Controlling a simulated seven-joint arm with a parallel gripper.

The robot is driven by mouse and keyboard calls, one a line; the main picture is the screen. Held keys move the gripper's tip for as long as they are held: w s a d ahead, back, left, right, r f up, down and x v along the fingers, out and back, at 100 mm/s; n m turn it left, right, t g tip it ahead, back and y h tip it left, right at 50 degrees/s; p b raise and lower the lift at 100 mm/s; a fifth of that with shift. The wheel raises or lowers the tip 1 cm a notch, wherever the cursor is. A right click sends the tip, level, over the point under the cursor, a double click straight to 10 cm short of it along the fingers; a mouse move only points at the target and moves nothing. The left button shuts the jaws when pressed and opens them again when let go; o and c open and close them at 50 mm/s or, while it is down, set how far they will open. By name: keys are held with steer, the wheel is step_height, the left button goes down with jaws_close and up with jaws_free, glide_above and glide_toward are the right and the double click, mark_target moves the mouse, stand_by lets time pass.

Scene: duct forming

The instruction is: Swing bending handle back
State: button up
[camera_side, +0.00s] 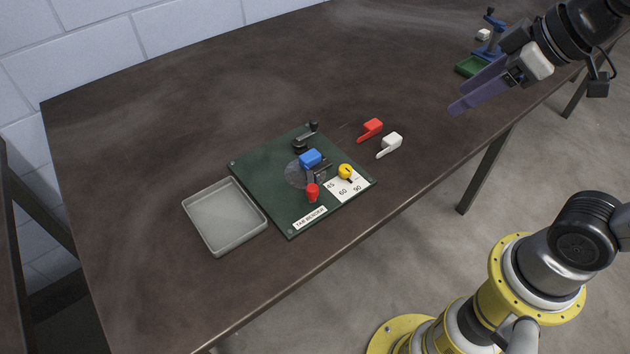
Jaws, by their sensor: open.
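The tab bender is a dark green board (262,190) flat on the table, with a label on its near edge. A dark bar with a black knob (314,127) lies near the board's far edge; it looks like the bending handle. A blue block (310,158) sits at the middle, over a round grey plate (294,176). A red knob (312,192) stands in front of it. A yellow knob (345,171) sits by a white scale (346,188) marked 45, 60, 90. My gripper (466,97) is open and empty, up and right of the board, well apart from it.
A grey tray (225,247) lies left of the board. A red handled piece (371,129) and a white one (390,145) lie to its right. A blue fixture (489,46) and green tray (469,66) stand far right. The table's left and back are clear.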

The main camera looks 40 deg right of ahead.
steer(key=w+a+f+n+g+y, duration=0.15)
steer(key=w+a+n, duration=0.25)
steer(key=w+a, duration=0.45)
steer(key=n+g, duration=0.1)
steer(key=g, duration=0.1)
glide_toward(313, 187)
steer(key=shift+y, duration=0.25)
steer(key=x, duration=0.8)
steer(key=shift+f, duration=0.4)
jaws_close()
